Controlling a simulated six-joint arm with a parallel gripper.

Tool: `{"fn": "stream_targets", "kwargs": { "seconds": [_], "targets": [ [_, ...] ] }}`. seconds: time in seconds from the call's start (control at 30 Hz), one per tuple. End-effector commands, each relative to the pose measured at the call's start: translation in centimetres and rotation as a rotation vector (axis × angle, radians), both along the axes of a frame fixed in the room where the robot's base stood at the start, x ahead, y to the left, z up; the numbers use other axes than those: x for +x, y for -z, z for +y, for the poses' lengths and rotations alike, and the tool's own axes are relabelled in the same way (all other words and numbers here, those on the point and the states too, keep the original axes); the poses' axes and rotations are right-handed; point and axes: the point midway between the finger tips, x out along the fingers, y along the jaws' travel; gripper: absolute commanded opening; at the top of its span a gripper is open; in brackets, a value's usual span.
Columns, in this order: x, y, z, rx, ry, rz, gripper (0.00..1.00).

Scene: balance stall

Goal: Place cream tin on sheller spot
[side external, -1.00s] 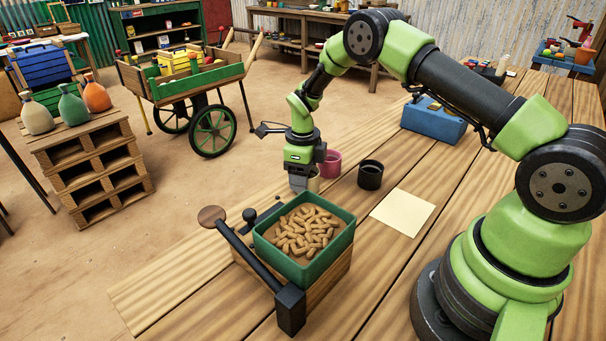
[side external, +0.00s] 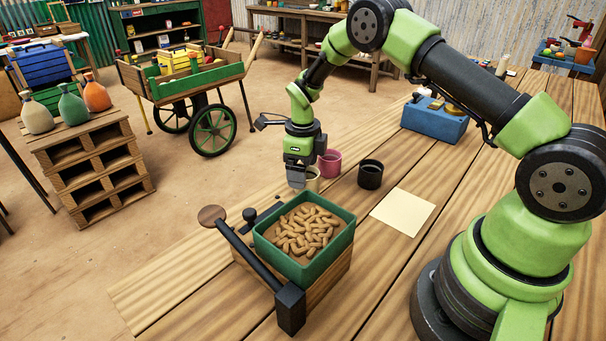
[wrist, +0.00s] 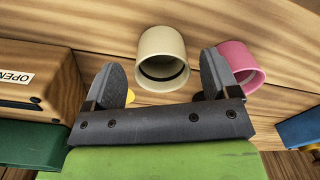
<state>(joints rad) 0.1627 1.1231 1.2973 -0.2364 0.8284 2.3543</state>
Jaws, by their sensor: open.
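The cream tin (side external: 313,181) stands on the wooden table behind the sheller, partly hidden by my gripper. In the wrist view the cream tin (wrist: 163,52) shows its open, dark inside and appears in line with the gap between the fingers. My gripper (side external: 297,182) is open, points down and is beside the tin; its two dark fingers (wrist: 160,72) hold nothing. The sheller's green hopper (side external: 345,231), full of peanuts, sits on a wooden box at the table's front, with a black lever (side external: 250,255). I cannot tell which place is the sheller spot.
A pink tin (side external: 331,158) stands close behind the cream tin, and a black tin (side external: 371,180) stands to its right. A pale square (side external: 402,212) lies bare on the table right of the hopper. A blue block (side external: 433,123) stands farther back.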

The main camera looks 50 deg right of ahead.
Motion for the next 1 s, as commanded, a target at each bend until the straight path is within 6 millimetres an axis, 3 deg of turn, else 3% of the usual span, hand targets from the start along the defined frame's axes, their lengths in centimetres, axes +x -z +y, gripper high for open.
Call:
{"fn": "stream_targets", "kwargs": {
  "seconds": [0.1,0.3,0.67,0.83,1.0],
  "targets": [
    [0.1,-2.7,-0.1,-0.002,-0.001,-0.005,0.81],
    [0.0,-6.2,-0.1,-0.001,0.0,-0.003,0.81],
    [-0.3,-9.2,0.3,0.001,-0.067,-0.02,0.81],
    [-2.0,-15.4,2.0,-0.008,-0.392,-0.113,0.81],
    [-6.4,-22.0,4.3,-0.065,-0.852,-0.234,0.81]
  ]
}}
